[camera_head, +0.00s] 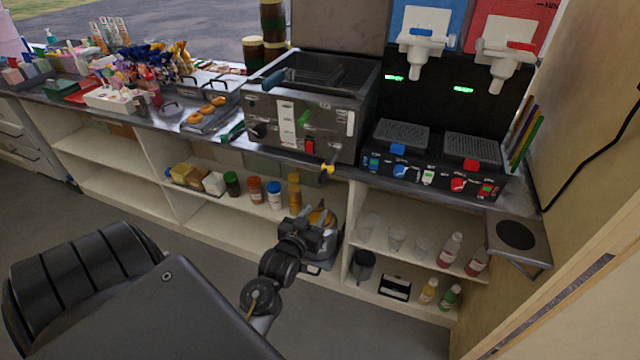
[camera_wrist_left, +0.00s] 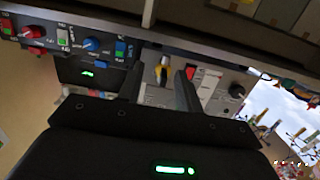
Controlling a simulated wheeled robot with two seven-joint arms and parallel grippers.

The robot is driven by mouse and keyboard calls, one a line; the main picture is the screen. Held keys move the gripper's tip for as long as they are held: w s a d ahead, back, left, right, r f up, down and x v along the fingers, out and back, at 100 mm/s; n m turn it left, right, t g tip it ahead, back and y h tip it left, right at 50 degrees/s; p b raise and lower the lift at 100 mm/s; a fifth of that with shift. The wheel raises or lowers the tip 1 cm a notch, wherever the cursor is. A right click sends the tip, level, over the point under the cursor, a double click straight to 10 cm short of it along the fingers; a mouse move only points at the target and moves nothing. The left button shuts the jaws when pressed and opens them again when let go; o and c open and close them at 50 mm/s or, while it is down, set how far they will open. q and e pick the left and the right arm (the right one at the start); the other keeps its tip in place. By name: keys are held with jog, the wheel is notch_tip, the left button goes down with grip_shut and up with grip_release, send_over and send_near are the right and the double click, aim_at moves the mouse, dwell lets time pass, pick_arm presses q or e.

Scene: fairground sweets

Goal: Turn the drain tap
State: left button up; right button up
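The drain tap has a yellow handle (camera_head: 327,168) and sticks out at the lower front of the steel fryer (camera_head: 315,112). My left gripper (camera_head: 313,224) is below and in front of it, in front of the shelf unit. Contact with the tap cannot be made out. My right gripper is in neither view.
The counter edge (camera_head: 215,140) runs just above my gripper. A steel pot (camera_head: 333,241) stands behind it. Sauce bottles (camera_head: 254,190) and cups (camera_head: 397,238) stand on the shelves. A slush machine (camera_head: 430,150) stands right of the fryer.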

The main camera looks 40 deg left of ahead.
pick_arm(q)
jog(key=t, duration=0.1)
send_near(320, 180)
jog(key=shift+y, duration=0.4)
jog(key=p+x, duration=0.1)
jog(key=x, duration=0.9)
jog(key=shift+w+f, duration=0.1)
jog(key=shift+w, duration=0.2)
jog(key=shift+w+a, duration=0.1)
jog(key=shift+w, duration=0.35)
